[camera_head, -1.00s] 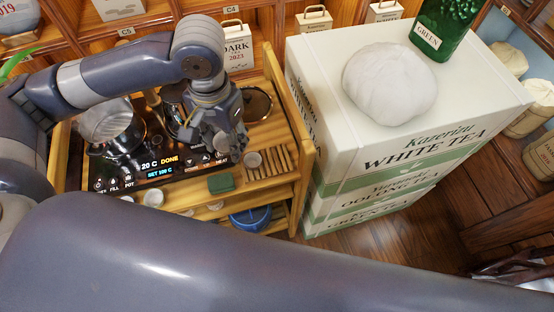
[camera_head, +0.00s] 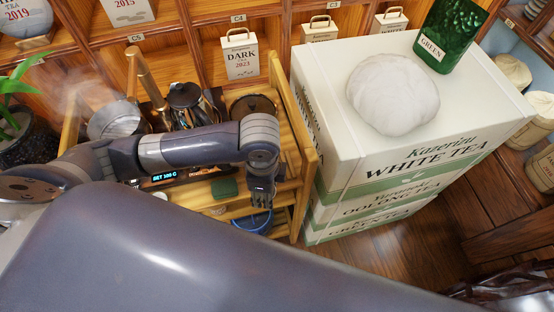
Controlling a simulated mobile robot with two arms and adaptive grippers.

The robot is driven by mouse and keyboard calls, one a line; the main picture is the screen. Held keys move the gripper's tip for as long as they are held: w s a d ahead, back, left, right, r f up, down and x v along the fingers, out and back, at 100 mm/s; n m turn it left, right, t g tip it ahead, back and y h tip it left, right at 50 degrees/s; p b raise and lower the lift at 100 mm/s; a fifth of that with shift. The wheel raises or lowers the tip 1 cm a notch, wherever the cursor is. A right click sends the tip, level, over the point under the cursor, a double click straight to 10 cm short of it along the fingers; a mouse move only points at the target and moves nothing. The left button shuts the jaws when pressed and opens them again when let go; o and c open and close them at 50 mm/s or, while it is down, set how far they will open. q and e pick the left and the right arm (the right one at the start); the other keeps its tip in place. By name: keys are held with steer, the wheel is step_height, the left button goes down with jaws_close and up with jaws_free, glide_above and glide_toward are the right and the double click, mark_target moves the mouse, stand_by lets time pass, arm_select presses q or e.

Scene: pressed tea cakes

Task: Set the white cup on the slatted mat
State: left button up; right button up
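My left gripper (camera_head: 262,192) points down over the front right of the wooden tea cart. My forearm and wrist block much of the cart top. Whether the fingers are open or shut, or hold anything, I cannot tell. The white cup is not clearly visible; my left arm hides the places where white cups showed earlier. The slatted mat is mostly behind my wrist, with a strip (camera_head: 289,165) showing to its right. My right gripper is out of view.
A green block (camera_head: 224,187) lies left of my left gripper. A blue bowl (camera_head: 252,223) is on the shelf below. Stacked white tea boxes (camera_head: 330,150) rise close on the right, carrying a white wrapped bundle (camera_head: 393,95).

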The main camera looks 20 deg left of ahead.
arm_select(q)
steer(key=w, duration=0.4)
steer(key=w+p, duration=0.1)
steer(key=w, duration=0.3)
steer(key=w+f, duration=0.1)
steer(key=w, duration=0.3)
steer(key=shift+p, duration=0.4)
step_height(320, 180, down, 3)
steer(key=shift+s+f+p, duration=0.1)
steer(key=shift+f+p, duration=0.1)
steer(key=shift+p, duration=0.3)
steer(key=shift+f, duration=0.15)
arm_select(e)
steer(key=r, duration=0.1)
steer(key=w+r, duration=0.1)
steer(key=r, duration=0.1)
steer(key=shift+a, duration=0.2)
arm_select(q)
steer(key=shift+f, duration=0.2)
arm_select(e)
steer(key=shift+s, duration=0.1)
arm_select(q)
steer(key=o, duration=1)
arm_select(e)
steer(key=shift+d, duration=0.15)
